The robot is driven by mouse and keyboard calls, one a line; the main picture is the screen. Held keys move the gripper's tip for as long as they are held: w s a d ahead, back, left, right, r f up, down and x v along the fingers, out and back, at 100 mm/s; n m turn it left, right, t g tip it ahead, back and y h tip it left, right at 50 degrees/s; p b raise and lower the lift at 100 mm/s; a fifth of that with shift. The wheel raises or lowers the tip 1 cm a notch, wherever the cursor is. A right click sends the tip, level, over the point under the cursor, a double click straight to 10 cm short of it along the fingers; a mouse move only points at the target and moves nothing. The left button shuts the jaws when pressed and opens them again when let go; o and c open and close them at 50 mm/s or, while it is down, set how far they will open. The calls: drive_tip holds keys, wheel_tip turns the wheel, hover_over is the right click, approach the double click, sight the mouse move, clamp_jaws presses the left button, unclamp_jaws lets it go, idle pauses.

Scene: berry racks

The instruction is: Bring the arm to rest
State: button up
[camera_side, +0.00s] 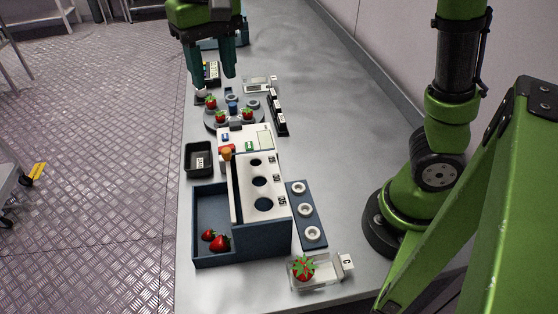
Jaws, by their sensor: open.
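My gripper (229,66) hangs at the top of the side view, above the far part of the bench. Its teal fingers point down and are apart, with nothing seen between them. Below and nearer the camera is a round dark tray (209,121) with several strawberries on it, one of them a strawberry (247,114) at its right. My gripper looks above and behind this tray; the exact height is hard to tell.
A blue bin (208,204) holds two strawberries (220,243). Beside it stands a white-topped rack (244,196) with holes. A strawberry (303,268) sits in a clear tray at the front. A small black tray (191,163) lies left. The bench's right side (345,150) is clear.

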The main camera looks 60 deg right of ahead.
drive_tip(key=shift+w, duration=0.1)
drive_tip(key=s+d+f+t+y, duration=0.2)
drive_tip(key=s+d+f+t, duration=0.4)
drive_tip(key=s+d, duration=0.4)
drive_tip(key=shift+s+d+t, duration=0.25)
drive_tip(key=shift+s+t, duration=0.35)
drive_tip(key=shift+s, duration=0.2)
idle(0.7)
